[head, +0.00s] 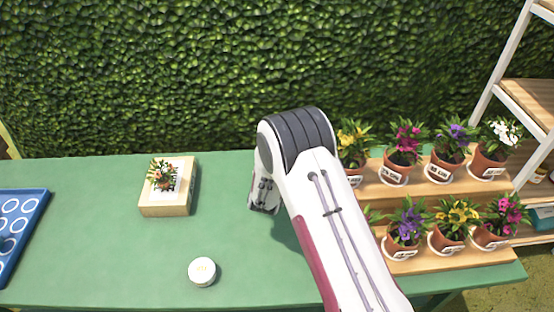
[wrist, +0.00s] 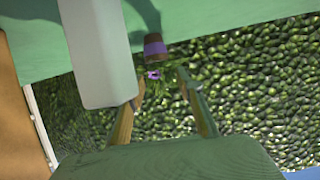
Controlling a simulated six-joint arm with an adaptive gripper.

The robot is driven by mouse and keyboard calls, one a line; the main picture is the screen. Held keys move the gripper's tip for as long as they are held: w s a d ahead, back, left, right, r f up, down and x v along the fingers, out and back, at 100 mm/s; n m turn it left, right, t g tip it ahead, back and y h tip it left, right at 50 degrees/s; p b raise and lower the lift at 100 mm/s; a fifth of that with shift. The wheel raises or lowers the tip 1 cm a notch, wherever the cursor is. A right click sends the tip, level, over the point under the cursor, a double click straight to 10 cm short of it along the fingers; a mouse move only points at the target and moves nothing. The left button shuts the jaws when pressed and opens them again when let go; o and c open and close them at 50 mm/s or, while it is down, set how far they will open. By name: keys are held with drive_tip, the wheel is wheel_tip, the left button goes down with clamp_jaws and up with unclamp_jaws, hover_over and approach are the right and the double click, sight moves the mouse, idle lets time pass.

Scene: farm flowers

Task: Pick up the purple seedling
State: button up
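The purple seedling (wrist: 154,74) shows in the wrist view, which looks upside down. It has a purple flower, green leaves and a small brown pot with a purple band (wrist: 155,47). The pot appears to stand on the green table. My gripper (wrist: 163,83) is open, with its two fingers apart on either side of the leaves. I cannot tell whether the fingers touch the plant. In the head view my arm hides this seedling, and only part of my gripper's body shows, left of the arm's bend.
A white round object (head: 202,271) lies at the front, and a blue tray (head: 37,220) at the left. A wooden stepped stand (head: 410,190) with several potted flowers is right. A hedge (head: 180,70) rises behind.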

drive_tip(key=shift+x, duration=2.6)
drive_tip(key=shift+r, duration=0.1)
drive_tip(key=shift+c, duration=0.3)
clamp_jaws()
